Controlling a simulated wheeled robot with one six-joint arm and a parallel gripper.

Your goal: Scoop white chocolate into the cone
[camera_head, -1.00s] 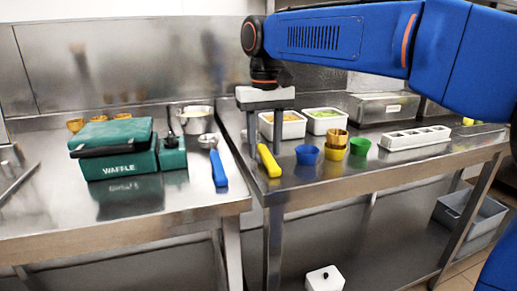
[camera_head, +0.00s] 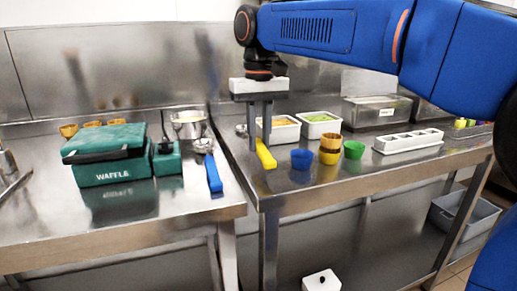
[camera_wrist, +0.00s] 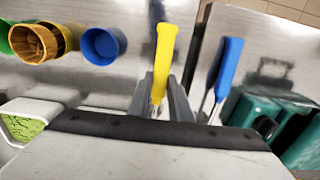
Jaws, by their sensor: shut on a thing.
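My gripper (camera_head: 259,146) is shut on the yellow handle (camera_head: 266,158) of a scoop at the left end of the right table. The wrist view shows the yellow handle (camera_wrist: 164,60) between the fingers (camera_wrist: 160,98); the scoop's head is mostly hidden. A brown waffle cone (camera_head: 331,141) stands upright in a yellow cup (camera_head: 329,157), right of my gripper, and also shows in the wrist view (camera_wrist: 38,43). A metal pot (camera_head: 189,125) with pale contents, possibly the white chocolate, stands at the back of the left table.
A blue-handled scoop (camera_head: 214,175) lies on the left table beside the green waffle maker (camera_head: 110,160). Blue (camera_head: 302,159) and green (camera_head: 354,149) cups flank the cone. White tubs (camera_head: 320,124) stand behind; a white divided tray (camera_head: 408,141) is at right. The right table's front strip is clear.

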